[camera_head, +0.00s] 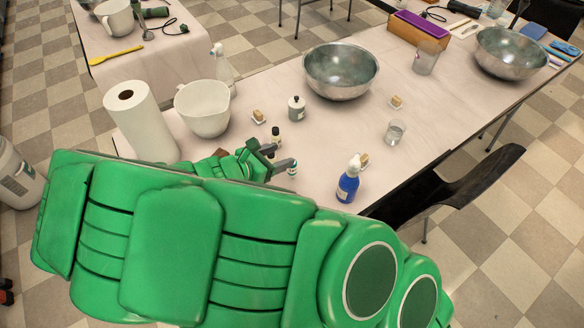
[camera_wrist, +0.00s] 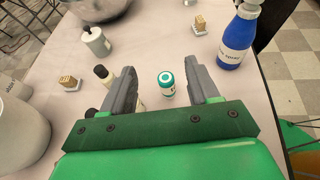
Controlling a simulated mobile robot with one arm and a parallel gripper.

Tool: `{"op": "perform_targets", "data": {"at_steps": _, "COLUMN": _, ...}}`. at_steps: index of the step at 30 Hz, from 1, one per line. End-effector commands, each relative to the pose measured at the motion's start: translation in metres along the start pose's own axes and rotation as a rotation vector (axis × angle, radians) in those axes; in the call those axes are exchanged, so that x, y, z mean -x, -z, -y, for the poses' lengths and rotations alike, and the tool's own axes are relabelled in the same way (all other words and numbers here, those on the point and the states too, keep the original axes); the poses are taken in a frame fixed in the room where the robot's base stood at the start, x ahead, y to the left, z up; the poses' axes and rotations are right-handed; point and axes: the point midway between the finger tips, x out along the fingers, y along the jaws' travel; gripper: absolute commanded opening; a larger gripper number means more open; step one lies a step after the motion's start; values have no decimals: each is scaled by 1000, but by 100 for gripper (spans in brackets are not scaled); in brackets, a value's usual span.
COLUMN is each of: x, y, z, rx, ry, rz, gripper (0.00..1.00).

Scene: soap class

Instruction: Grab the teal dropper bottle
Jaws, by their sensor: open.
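The teal dropper bottle (camera_wrist: 167,83) is small, with a teal and white top, and stands on the table. In the wrist view it shows between the two grey fingers of my gripper (camera_wrist: 161,68), nearer the right one, with gaps on both sides. In the head view the bottle (camera_head: 292,171) shows just below a fingertip of my gripper (camera_head: 282,155), partly covered by it. My gripper is open and empty. Contact with the bottle is not visible.
A dark-capped bottle (camera_wrist: 101,73) stands just outside the left finger. A blue spray bottle (camera_head: 348,182) stands to the right, by the table edge. A grey bottle (camera_head: 296,109), soap bars (camera_head: 258,116), a white pitcher (camera_head: 203,108) and a metal bowl (camera_head: 340,72) stand farther off.

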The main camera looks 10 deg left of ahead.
Motion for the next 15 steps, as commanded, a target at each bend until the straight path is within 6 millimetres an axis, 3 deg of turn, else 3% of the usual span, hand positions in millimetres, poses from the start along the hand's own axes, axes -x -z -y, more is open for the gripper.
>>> {"op": "perform_targets", "data": {"at_steps": 15, "x": -22, "y": 52, "z": 1, "rx": 2, "ry": 3, "rz": -1, "gripper": 60}}
